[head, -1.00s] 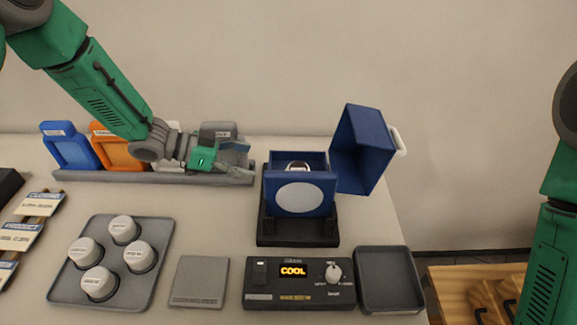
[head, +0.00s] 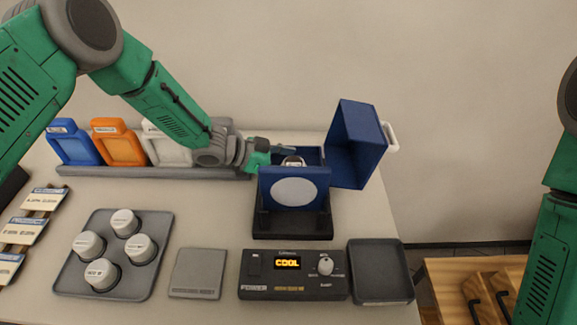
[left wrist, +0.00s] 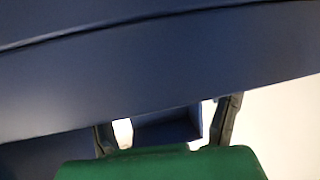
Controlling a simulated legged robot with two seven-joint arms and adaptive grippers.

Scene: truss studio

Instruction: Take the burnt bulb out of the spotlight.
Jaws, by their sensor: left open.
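The blue spotlight (head: 272,188) stands on a black base (head: 292,225) with its round pale lens facing front. Its blue housing lid (head: 357,146) is swung open to the right. The bulb (head: 293,161) shows as a small pale shape with a dark rim inside the open top. My left gripper (head: 284,154) is at the opening, at or just above the bulb, with fingers apart. In the left wrist view its two fingers (left wrist: 166,127) straddle a dark blue part, with a pale patch beside the left finger. Whether they touch the bulb is hidden. My right gripper is out of view.
A control box (head: 292,275) reading COOL sits in front, with an empty grey tray (head: 408,272) to its right and a flat grey pad (head: 198,274) to its left. A tray (head: 78,286) holds several white-capped bulbs. Coloured frames (head: 122,143) stand in a rack behind.

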